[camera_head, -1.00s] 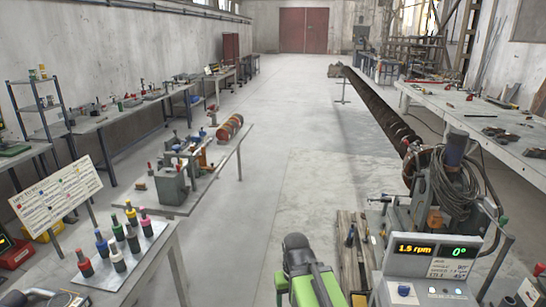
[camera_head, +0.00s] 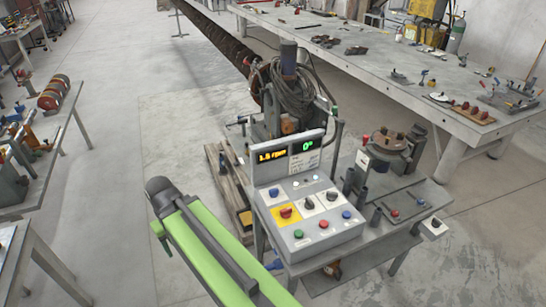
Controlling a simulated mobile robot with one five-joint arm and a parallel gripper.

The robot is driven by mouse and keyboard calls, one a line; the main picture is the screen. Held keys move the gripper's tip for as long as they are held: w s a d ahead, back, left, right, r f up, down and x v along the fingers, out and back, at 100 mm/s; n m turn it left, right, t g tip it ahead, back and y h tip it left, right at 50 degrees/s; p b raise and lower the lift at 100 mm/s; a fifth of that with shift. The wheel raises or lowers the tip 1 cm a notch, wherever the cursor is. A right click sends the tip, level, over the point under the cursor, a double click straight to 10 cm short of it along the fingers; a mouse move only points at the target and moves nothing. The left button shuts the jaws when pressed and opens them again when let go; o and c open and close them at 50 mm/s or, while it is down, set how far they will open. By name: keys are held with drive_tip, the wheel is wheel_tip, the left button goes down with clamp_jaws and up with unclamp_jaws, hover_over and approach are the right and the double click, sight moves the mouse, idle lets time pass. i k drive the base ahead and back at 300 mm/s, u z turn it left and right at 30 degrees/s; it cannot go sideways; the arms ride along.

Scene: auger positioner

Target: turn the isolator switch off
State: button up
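The control box (camera_head: 345,228) stands on a small grey table in the middle of the picture. On its sloped top, a red rotary switch (camera_head: 286,212) sits on a yellow plate; it looks like the isolator switch, but its label and exact position are too small to read. Beside it are two black selector knobs on white plates (camera_head: 308,203), and green, red and blue buttons. The display behind reads about 1.5 rpm and 0°. My green arm reaches in from the bottom, left of the box and apart from it. My gripper is not in view.
The auger (camera_head: 225,42) runs back to the left behind a machine with coiled hoses (camera_head: 292,95). A round fixture (camera_head: 390,145) stands right of the box, with a small box with a black knob (camera_head: 433,227) at the table edge.

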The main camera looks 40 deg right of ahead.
sight(286, 213)
drive_tip(key=z, duration=1.45)
